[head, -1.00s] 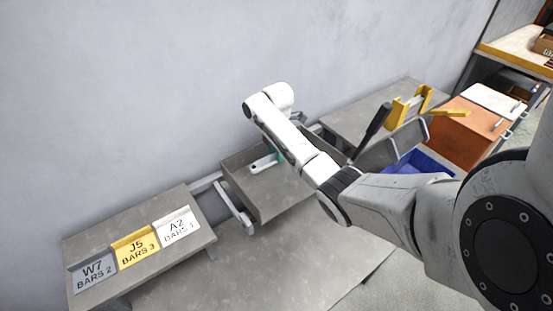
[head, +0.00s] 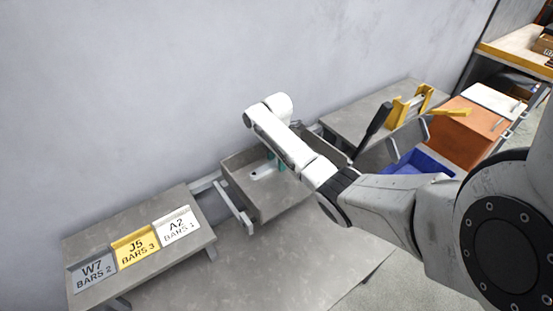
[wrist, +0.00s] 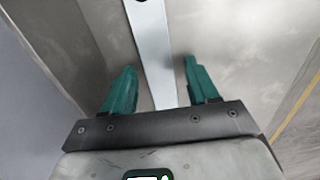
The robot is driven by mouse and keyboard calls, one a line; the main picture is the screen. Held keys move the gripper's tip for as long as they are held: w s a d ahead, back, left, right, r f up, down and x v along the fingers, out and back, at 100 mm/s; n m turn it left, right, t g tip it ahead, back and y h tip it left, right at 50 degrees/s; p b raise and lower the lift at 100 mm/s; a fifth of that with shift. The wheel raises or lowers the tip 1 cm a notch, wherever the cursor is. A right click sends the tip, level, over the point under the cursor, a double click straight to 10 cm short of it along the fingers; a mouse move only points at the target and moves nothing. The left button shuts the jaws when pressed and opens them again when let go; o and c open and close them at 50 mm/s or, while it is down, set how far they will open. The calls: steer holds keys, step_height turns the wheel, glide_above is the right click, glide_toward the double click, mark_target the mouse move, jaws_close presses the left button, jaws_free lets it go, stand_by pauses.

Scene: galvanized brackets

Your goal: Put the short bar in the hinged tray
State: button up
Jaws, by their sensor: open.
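The short bar (head: 263,171), a pale flat metal strip with a hole near its end, lies low inside the grey metal tray (head: 284,204) in the head view. In the wrist view the bar (wrist: 153,45) runs lengthwise between my fingers. My gripper (head: 276,163) reaches down into the tray with its green fingers. In the wrist view the gripper (wrist: 160,78) is open, with a gap on each side of the bar. My forearm hides the tray's right part and some of the bar.
A grey stand at left holds labelled plates W7 (head: 93,272), J5 (head: 136,246) and A2 (head: 178,227). At right are a yellow clamp-like fixture (head: 405,108), a blue bin (head: 418,163) and an orange box (head: 465,135). A wall stands behind the tray.

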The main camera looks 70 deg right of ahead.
mark_target(276, 162)
steer(key=shift+r, duration=0.1)
step_height(276, 162, up, 12)
stand_by(0.5)
